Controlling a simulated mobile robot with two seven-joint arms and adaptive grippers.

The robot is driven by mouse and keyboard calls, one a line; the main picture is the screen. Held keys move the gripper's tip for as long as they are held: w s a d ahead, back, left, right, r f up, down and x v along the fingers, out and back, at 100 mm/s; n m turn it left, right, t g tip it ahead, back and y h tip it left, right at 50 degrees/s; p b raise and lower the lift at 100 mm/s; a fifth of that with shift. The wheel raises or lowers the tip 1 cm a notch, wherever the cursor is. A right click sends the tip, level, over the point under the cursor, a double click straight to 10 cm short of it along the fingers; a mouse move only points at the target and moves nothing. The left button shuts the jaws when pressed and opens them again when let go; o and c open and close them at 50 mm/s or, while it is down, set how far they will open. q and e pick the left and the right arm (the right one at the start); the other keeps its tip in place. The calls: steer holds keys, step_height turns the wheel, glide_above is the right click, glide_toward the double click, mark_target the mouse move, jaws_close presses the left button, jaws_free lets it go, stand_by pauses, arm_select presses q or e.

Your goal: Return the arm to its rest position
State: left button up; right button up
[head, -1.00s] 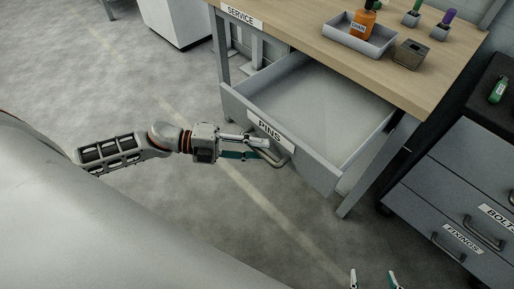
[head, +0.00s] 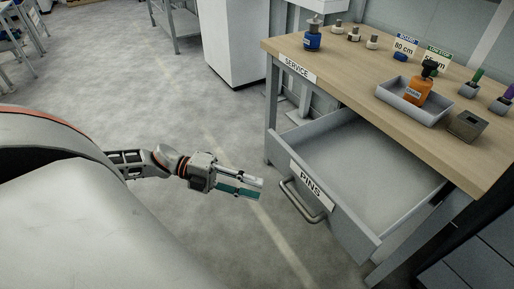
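My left gripper (head: 258,187) is in the head view, left of the open drawer and apart from its handle. Its two fingers lie close together with nothing visible between them, but whether they are fully shut is hard to see. My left arm (head: 150,163) reaches in from the left above the floor. The drawer labelled PINS (head: 334,208) is pulled out from the bench, and its visible inside is empty. Its handle (head: 303,203) is free. My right gripper is out of view.
A white cabinet (head: 236,45) stands behind. The floor around my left gripper is clear.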

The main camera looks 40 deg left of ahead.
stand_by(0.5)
arm_select(q)
steer(key=d+n+t+y+p, duration=0.1)
steer(key=n+t, duration=0.1)
steer(key=w+d+n+t+y+p, duration=0.1)
steer(key=n, duration=0.2)
steer(key=f+n+t, duration=0.1)
steer(key=n+t, duration=0.1)
steer(key=n, duration=0.1)
steer(key=shift+w+d+f+t+y+p, duration=0.1)
steer(key=shift+w+d+t+y+p, duration=0.2)
steer(key=shift+d+y+p, duration=0.1)
steer(key=s+d+f+n+g+y+p, duration=0.1)
steer(key=s+d+f+n+y, duration=0.3)
steer(key=n, duration=0.4)
steer(key=s+d+f+n+g+y+p, duration=0.1)
steer(key=s+d+f+n+y+p, duration=0.2)
steer(key=s+f+n, duration=0.4)
steer(key=shift+d+f+n+y+p, duration=0.45)
steer(key=shift+f+n+y, duration=0.2)
steer(key=shift+n+y, duration=0.55)
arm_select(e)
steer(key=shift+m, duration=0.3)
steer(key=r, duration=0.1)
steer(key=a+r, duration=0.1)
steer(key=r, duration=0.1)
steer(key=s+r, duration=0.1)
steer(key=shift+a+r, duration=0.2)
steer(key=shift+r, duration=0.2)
